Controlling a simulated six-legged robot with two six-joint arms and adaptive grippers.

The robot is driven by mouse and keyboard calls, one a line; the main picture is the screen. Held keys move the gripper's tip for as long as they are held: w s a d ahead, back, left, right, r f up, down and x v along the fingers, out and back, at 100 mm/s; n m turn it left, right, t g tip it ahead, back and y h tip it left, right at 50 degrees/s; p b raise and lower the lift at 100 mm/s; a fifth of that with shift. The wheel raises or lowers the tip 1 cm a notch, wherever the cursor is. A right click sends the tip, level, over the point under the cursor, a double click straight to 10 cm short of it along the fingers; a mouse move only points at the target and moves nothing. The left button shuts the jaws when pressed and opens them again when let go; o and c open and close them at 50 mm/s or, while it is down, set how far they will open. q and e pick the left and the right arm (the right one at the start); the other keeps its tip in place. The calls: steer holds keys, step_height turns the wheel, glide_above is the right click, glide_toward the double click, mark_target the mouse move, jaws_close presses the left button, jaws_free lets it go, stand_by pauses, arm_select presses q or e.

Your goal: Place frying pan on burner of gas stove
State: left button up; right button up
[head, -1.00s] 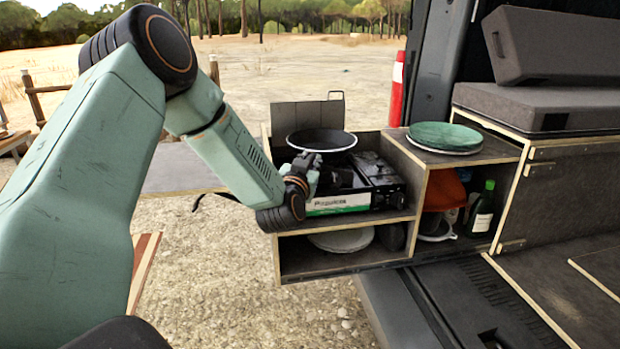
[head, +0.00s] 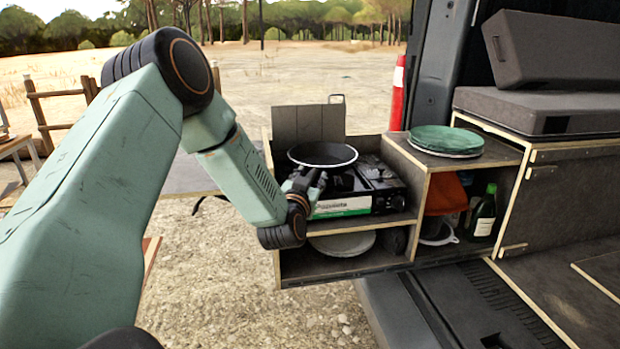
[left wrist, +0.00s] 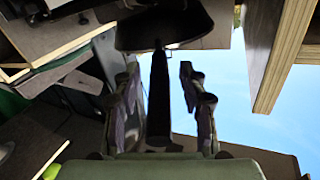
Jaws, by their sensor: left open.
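The black frying pan (head: 322,154) with a pale rim sits level over the left part of the gas stove (head: 345,207), where the burner is hidden beneath it. I cannot tell exactly how well it is centred on the burner. My left gripper (head: 312,182) is at the near left side of the pan, in front of the stove. In the left wrist view, the pan (left wrist: 165,32) is at the top and its dark handle (left wrist: 160,95) runs between the two open fingers (left wrist: 163,100), with gaps on both sides. My right gripper is not seen.
The stove stands in a wooden cabinet (head: 345,272) with a raised panel behind it. Green-topped plates (head: 446,139) lie on the cabinet at right. A bottle (head: 484,215) and an orange item (head: 447,195) are in the compartment below. A plate (head: 342,243) lies under the stove.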

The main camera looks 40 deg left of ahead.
arm_select(q)
steer(key=p+v, duration=0.2)
steer(key=v, duration=1)
steer(key=s+d+f+m+g+h, duration=0.1)
steer(key=s+d+f+g+h, duration=0.25)
steer(key=d+f, duration=0.5)
steer(key=s+d+f+m+g+h, duration=0.25)
steer(key=s+d+f, duration=0.25)
steer(key=f, duration=0.6)
steer(key=s+d+f+g, duration=0.2)
steer(key=s+f+g, duration=0.1)
steer(key=s, duration=0.5)
steer(key=s+d+f+g+h, duration=0.1)
steer(key=s+d+f+g, duration=0.1)
steer(key=s, duration=0.6)
steer(key=s+d+f+n+g, duration=0.1)
steer(key=s+d+f+g, duration=0.1)
steer(key=s+f+g, duration=0.3)
steer(key=s, duration=0.3)
steer(key=shift+h, duration=0.3)
steer(key=shift+s+a, duration=0.1)
steer(key=shift+s, duration=0.1)
